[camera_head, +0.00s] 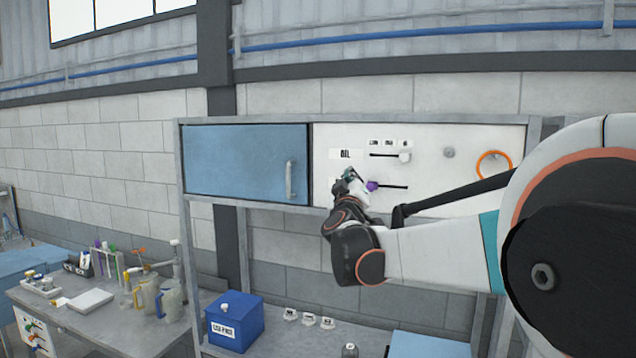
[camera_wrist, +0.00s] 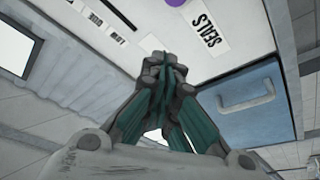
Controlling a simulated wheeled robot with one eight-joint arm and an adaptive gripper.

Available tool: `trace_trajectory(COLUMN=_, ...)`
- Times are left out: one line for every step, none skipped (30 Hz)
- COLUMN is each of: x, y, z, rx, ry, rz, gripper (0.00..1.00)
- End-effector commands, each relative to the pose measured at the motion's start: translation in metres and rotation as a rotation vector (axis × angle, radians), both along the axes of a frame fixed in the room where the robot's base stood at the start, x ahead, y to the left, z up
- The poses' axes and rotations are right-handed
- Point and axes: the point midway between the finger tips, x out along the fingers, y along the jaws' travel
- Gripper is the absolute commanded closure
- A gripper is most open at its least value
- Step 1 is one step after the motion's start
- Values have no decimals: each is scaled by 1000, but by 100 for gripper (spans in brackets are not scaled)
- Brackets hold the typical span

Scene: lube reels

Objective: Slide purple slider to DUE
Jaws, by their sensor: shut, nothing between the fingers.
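The purple slider (camera_head: 372,186) sits at the left end of a dark horizontal slot (camera_head: 395,187) on the white panel (camera_head: 470,185). In the wrist view only a purple edge (camera_wrist: 174,2) of it shows at the top, beside a label reading SEALS (camera_wrist: 203,30). My gripper (camera_head: 349,174) is shut and empty, just left of the slider in front of the panel. Its fingertips (camera_wrist: 165,62) are together in the wrist view. I cannot tell whether it touches the panel.
Above is a second slot with a white slider (camera_head: 405,156), beside an OIL label (camera_head: 345,154). A grey knob (camera_head: 449,152) and an orange ring (camera_head: 493,165) are to the right. A blue door with a handle (camera_head: 290,180) adjoins on the left. My arm covers the lower right.

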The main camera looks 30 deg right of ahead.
Motion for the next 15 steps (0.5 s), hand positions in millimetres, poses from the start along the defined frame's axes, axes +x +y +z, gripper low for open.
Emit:
trace_trajectory(x=8, y=-7, z=4, rx=0, ry=0, rz=-1, gripper=100)
trace_trajectory(x=13, y=-10, z=6, rx=1, ry=0, rz=-3, gripper=100)
trace_trajectory(x=19, y=-15, z=8, rx=2, ry=-1, rz=-2, gripper=100)
trace_trajectory(x=24, y=-19, z=10, rx=2, ry=0, rz=-2, gripper=100)
trace_trajectory(x=28, y=-22, z=11, rx=1, ry=0, rz=-2, gripper=100)
trace_trajectory(x=35, y=-27, z=14, rx=1, ry=1, rz=-1, gripper=100)
trace_trajectory(x=39, y=-30, z=15, rx=2, ry=1, rz=-1, gripper=100)
trace_trajectory(x=44, y=-33, z=17, rx=3, ry=0, rz=-1, gripper=100)
trace_trajectory(x=50, y=-38, z=19, rx=3, ry=0, rz=-1, gripper=100)
trace_trajectory(x=54, y=-41, z=20, rx=2, ry=1, rz=-1, gripper=100)
trace_trajectory(x=58, y=-44, z=21, rx=2, ry=0, rz=-2, gripper=100)
trace_trajectory(x=56, y=-47, z=17, rx=2, ry=0, rz=-2, gripper=100)
trace_trajectory(x=53, y=-49, z=12, rx=3, ry=-1, rz=-1, gripper=100)
trace_trajectory(x=50, y=-50, z=8, rx=3, ry=-1, rz=-1, gripper=100)
trace_trajectory(x=48, y=-52, z=4, rx=2, ry=1, rz=-1, gripper=100)
